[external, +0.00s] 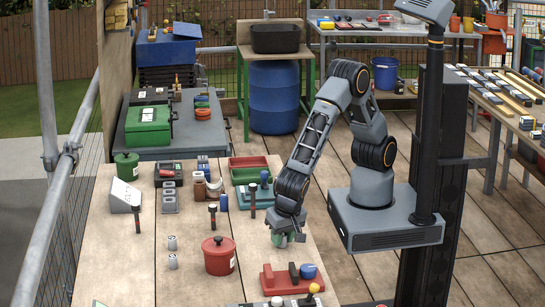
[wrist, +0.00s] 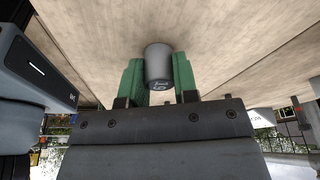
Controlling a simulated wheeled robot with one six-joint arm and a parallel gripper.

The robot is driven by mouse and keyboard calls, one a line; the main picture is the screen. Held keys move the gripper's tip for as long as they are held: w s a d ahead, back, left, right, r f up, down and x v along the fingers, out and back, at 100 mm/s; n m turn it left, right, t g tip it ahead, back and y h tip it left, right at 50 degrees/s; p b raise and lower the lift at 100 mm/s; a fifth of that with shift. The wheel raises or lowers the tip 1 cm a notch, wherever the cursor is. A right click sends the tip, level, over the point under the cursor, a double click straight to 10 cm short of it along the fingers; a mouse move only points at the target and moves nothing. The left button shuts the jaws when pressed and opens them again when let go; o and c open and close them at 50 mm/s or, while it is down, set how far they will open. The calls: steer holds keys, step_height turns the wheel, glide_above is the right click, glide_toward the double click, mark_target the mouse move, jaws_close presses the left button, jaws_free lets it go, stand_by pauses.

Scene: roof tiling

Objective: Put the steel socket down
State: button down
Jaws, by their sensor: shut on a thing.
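The steel socket (wrist: 158,60) is a small grey cylinder in the wrist view, with dark markings on its end. My gripper (wrist: 158,78) has green fingers, one on each side of the socket, and they are shut on it. In the external view my gripper (external: 288,239) points down low over the right part of the wooden table (external: 130,255). The arm and fingers mostly hide the socket there. I cannot tell whether the socket touches the tabletop.
A red lidded pot (external: 218,256) stands to the left of my gripper. A red tray (external: 290,280) with a blue knob is just in front. Bare tabletop shows around the pot.

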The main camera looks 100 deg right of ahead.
steer(key=shift+r, duration=0.6)
steer(key=s+d+r+b, duration=0.1)
steer(key=s+d+r, duration=0.6)
steer(key=s+r, duration=0.45)
steer(key=n+t+y+p, duration=0.2)
steer(key=n+y+p, duration=0.15)
steer(key=n, duration=1.45)
glide_above(169, 232)
steer(key=s, duration=0.2)
steer(key=shift+y, duration=0.35)
steer(key=f, duration=0.8)
steer(key=shift+w+d+f, duration=0.15)
steer(key=shift+d+f, duration=0.1)
steer(key=shift+w+f, duration=0.25)
steer(key=shift+f, duration=0.15)
steer(key=shift+s+x, duration=0.15)
steer(key=shift+x, duration=0.65)
steer(key=shift+s+x, duration=0.2)
steer(key=shift+x, duration=0.55)
